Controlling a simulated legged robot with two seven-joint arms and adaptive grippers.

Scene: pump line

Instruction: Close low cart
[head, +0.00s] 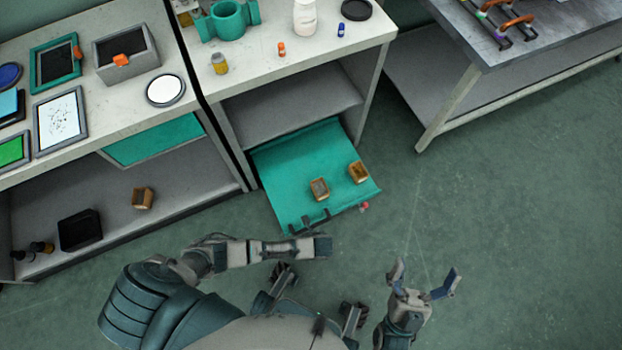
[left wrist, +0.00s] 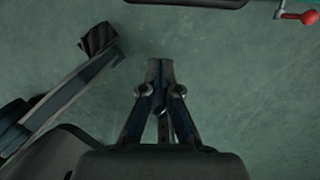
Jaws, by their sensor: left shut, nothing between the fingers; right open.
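The low cart (head: 285,165) is a flat teal platform near the floor, standing out from under the middle bench. Its front edge carries a dark handle (head: 309,224) and a small red knob (head: 364,206). In the left wrist view, the red knob (left wrist: 309,17) is at top right and a dark bar, apparently the handle (left wrist: 185,3), crosses the top edge. My left gripper (left wrist: 160,66) is shut and empty over bare floor, apart from the bar; its fingertips are hard to make out in the head view. My right gripper (head: 426,270) is open and empty, right of the cart.
Two brown boxes, one nearer the middle (head: 319,189) and one at the right (head: 358,172), sit on the cart. The bench (head: 285,62) stands above its back end, with a leg at right. Another table (head: 540,65) stands at upper right. The floor (head: 510,220) at right is clear.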

